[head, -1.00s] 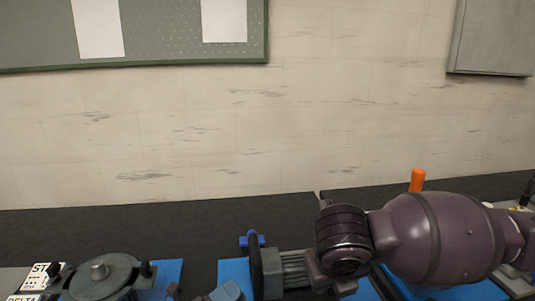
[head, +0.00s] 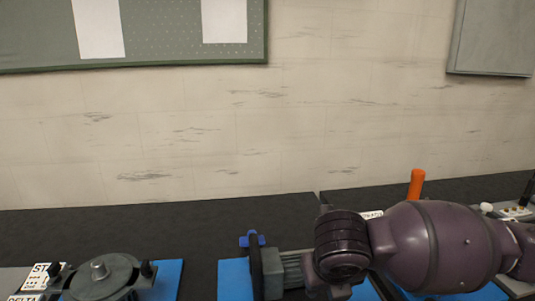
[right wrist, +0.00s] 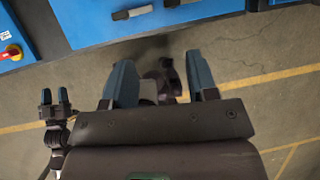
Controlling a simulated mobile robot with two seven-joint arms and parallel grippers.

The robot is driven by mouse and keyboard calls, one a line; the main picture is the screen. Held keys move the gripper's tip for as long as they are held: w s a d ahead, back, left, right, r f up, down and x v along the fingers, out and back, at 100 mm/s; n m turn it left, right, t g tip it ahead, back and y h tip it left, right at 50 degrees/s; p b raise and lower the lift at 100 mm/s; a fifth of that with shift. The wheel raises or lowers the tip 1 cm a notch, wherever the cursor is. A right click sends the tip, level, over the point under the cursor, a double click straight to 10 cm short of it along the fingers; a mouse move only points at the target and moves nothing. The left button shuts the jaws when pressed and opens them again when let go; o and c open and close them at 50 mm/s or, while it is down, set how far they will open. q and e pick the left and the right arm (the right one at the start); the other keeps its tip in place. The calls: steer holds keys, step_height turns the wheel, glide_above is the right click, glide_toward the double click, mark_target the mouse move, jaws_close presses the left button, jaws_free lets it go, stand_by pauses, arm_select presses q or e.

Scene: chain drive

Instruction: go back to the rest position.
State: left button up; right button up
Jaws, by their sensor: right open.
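My right arm comes in from the right in the head view and crosses above the bench; its gripper is below the frame there. In the right wrist view my right gripper (right wrist: 160,85) has its two blue-grey fingers wide apart with nothing between them. It hangs over the floor, in front of the blue bench front (right wrist: 85,18). My left gripper is not in the head view. A small pair of blue-tipped fingers at the left of the right wrist view looks like my left gripper (right wrist: 57,98), with a gap between its tips.
A round grey wheel (head: 100,275) on a blue mat stands at the lower left. A grey motor-like unit (head: 285,270) with a dark disc is in the lower middle. An orange upright handle (head: 416,184) stands behind my arm. The dark bench back (head: 170,225) is clear.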

steer(key=a+f+m+t+y, duration=0.1)
steer(key=a+f+m+y, duration=0.25)
steer(key=f+m, duration=0.4)
steer(key=a+f+m+t+y, duration=0.2)
steer(key=f+m+y, duration=0.3)
steer(key=m, duration=0.5)
steer(key=s+d+f+m+t+h, duration=0.2)
steer(key=s+d+f+m+h, duration=0.2)
steer(key=s+d+f+m, duration=0.4)
steer(key=s+d+f+m+t+h, duration=0.2)
steer(key=s+d+f+m+h, duration=0.2)
steer(key=d, duration=1)
steer(key=s+f+m, duration=0.3)
steer(key=f+m, duration=0.2)
steer(key=m, duration=0.2)
steer(key=shift+s+d, duration=0.15)
steer(key=shift+s, duration=0.25)
steer(key=shift+o, duration=0.8)
